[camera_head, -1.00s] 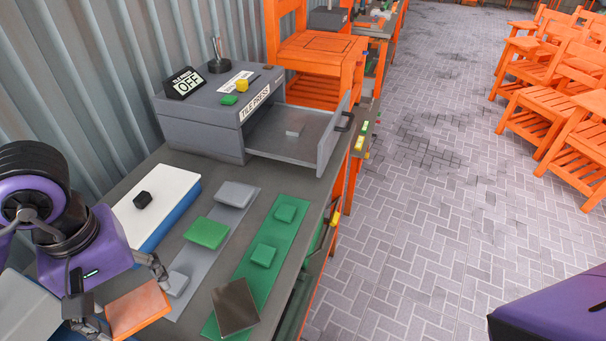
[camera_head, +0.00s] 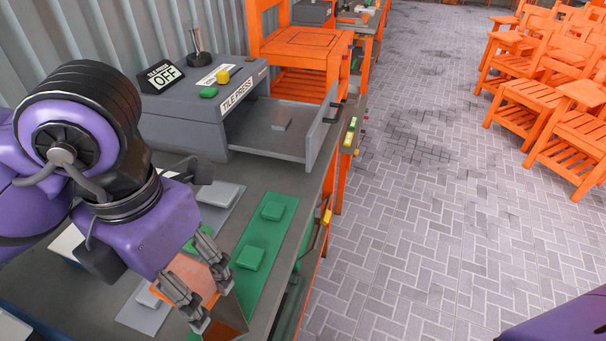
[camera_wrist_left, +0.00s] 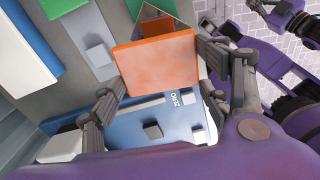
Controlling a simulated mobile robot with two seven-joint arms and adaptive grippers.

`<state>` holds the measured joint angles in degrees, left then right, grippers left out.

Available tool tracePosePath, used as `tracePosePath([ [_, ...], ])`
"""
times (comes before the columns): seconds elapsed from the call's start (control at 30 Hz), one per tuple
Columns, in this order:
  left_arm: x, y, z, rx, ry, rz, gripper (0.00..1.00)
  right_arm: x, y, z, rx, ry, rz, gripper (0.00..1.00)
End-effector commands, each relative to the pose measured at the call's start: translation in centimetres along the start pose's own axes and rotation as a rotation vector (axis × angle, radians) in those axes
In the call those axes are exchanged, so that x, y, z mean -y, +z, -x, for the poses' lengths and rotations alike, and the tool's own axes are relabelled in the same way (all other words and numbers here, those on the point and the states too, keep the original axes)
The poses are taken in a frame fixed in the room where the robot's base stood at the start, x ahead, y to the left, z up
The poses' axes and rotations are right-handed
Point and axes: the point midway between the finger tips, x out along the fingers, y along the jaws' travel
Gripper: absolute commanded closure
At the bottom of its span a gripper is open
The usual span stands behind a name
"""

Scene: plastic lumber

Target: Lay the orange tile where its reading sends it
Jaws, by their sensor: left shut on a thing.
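My left gripper (camera_head: 212,302) is shut on the orange tile (camera_head: 192,274), low over the near end of the bench. In the left wrist view the flat orange tile (camera_wrist_left: 157,62) is between the two fingers, its wide face to the camera. A dark glossy square plate (camera_head: 226,322) on the green strip (camera_head: 268,255) is partly behind the fingers and reflects orange. The grey strip (camera_head: 147,318) lies beside it, with grey blocks. The green tile on it is mostly hidden by my arm.
The tile press (camera_head: 190,128) stands at the back, its sign (camera_head: 163,77) reading OFF. Two green blocks sit on the green strip. A blue panel (camera_wrist_left: 130,128) with a grey block shows in the wrist view.

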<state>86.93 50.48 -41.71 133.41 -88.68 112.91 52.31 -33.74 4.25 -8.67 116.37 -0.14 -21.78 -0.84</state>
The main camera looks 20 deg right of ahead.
Motion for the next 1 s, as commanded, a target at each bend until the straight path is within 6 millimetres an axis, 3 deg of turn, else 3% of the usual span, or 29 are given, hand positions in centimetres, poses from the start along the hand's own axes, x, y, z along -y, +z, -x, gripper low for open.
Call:
tracePosePath([
  [0.13,0.3,0.2,0.1,0.001,0.005,0.103,0.61,0.0,-0.2,-0.3,-0.005,-0.001,0.001,1.00],
  [0.23,-0.5,0.1,-0.2,-0.001,0.006,0.132,0.61,0.0,-0.1,-0.3,-0.005,-0.001,0.001,1.00],
  [0.6,-9.2,-0.4,-4.0,-0.004,0.007,0.137,0.61,0.0,0.1,-0.3,0.000,0.000,0.001,1.00],
  [0.8,-11.8,-0.4,-7.6,-0.002,0.006,0.131,0.61,0.0,0.3,-0.4,0.003,0.000,0.001,1.00],
  [1.0,-12.9,-0.4,-8.8,0.000,0.006,0.127,0.61,0.0,0.3,-0.4,0.002,0.000,0.001,1.00],
])
